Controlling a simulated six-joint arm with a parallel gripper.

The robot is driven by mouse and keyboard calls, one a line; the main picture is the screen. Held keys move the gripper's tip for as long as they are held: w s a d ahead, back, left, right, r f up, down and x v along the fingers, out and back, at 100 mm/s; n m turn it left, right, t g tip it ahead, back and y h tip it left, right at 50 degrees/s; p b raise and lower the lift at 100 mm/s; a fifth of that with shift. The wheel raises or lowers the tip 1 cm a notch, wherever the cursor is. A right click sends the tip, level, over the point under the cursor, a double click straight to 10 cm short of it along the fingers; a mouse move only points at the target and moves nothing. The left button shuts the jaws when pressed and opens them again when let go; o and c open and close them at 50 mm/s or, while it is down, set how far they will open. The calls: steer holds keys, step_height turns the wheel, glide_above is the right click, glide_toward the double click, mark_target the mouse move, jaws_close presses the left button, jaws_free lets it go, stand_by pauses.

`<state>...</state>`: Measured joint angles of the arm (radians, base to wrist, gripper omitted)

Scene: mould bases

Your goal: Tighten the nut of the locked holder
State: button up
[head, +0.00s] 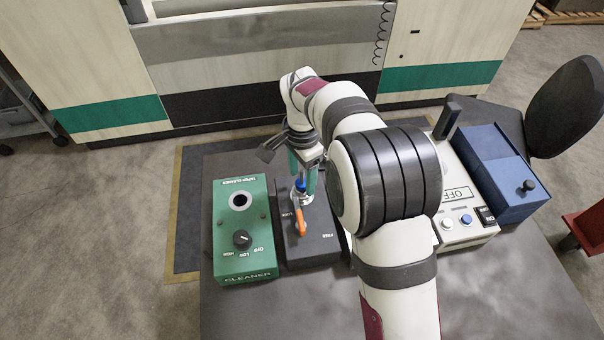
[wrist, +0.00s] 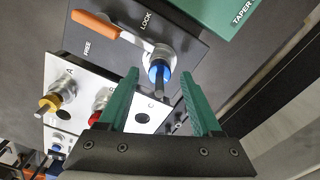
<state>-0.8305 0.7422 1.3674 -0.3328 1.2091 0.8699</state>
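A dark fixture block (head: 318,248) marked LOCK and FREE holds an upright silver holder (wrist: 163,54) with a blue nut (wrist: 158,72) and a thin dark shaft. The blue nut also shows in the head view (head: 300,185). An orange-handled lever (head: 301,222) lies between the two words; the wrist view shows it too (wrist: 96,24). My gripper (wrist: 160,77) has two green fingers spread apart, with nothing clasped. The nut and shaft appear in the gap between the fingertips; how far they are from the tips is unclear. In the head view my gripper (head: 303,176) is above the block.
A green taper cleaner box (head: 243,255) stands close at the left. A white plate (wrist: 55,72) carries holders with yellow (wrist: 49,103) and red (wrist: 97,116) rings. A white box with OFF display (head: 463,235) and a blue box (head: 515,205) stand at the right.

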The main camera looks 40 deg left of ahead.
step_height(320, 180, up, 16)
stand_by(0.5)
steer(key=shift+f, duration=0.15)
